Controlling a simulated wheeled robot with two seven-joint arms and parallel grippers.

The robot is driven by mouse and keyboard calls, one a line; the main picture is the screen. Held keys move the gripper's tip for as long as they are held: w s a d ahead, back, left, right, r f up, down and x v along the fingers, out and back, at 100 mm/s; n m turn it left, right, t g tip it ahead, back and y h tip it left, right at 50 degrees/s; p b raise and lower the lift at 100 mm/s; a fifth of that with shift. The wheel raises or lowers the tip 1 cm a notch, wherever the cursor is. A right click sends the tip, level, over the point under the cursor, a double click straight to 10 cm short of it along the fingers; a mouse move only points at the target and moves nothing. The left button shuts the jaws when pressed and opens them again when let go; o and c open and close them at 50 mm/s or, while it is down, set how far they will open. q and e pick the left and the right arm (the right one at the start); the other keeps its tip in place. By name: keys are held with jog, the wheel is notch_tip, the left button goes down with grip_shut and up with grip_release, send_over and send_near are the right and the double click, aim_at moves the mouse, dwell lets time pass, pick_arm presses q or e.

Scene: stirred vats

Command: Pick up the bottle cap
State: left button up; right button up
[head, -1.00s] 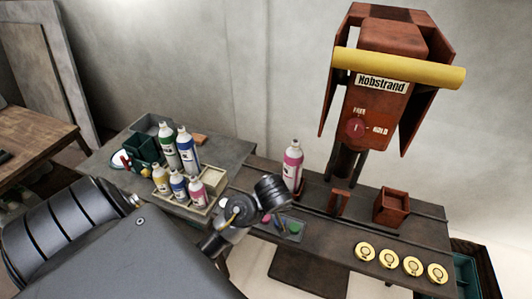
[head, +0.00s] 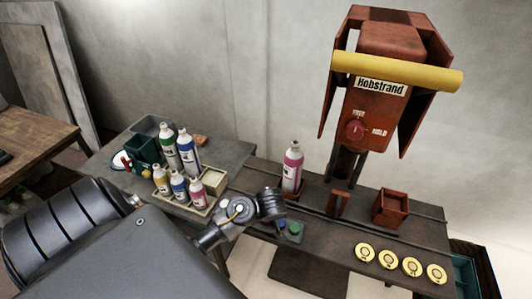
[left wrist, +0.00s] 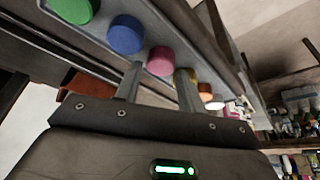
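My left gripper (left wrist: 158,84) is open in the left wrist view, its two fingers apart. A pink cap (left wrist: 160,60) shows in the gap between the fingertips; I cannot tell if it touches them. A blue cap (left wrist: 126,33), a green cap (left wrist: 72,8), a yellow cap (left wrist: 181,76), an orange cap (left wrist: 205,92) and a white cap (left wrist: 214,104) line up on the same tray. In the head view my left wrist covers most of the tray, and only the green cap (head: 294,228) and blue cap (head: 281,223) show clearly. My right gripper is not in view.
A pink bottle (head: 292,167) stands on the bench behind the caps. A bottle crate (head: 199,208) is to the left. A red press (head: 384,80) with a yellow bar rises behind. A red box (head: 391,207) and several yellow discs (head: 388,258) lie right.

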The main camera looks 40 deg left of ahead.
pick_arm(q)
jog(key=shift+x, duration=1)
jog(key=c, duration=0.5)
jog(key=shift+c, duration=0.5)
jog(key=shift+r, duration=0.45)
notch_tip(320, 180, up, 2)
jog(key=shift+r+b, duration=0.25)
jog(key=shift+b, duration=0.1)
jog(key=s+a+r+p, duration=0.1)
jog(key=s+r, duration=0.8)
jog(key=s, duration=0.4)
jog(key=shift+s+a+r, duration=0.35)
jog(key=shift+s+a, duration=0.05)
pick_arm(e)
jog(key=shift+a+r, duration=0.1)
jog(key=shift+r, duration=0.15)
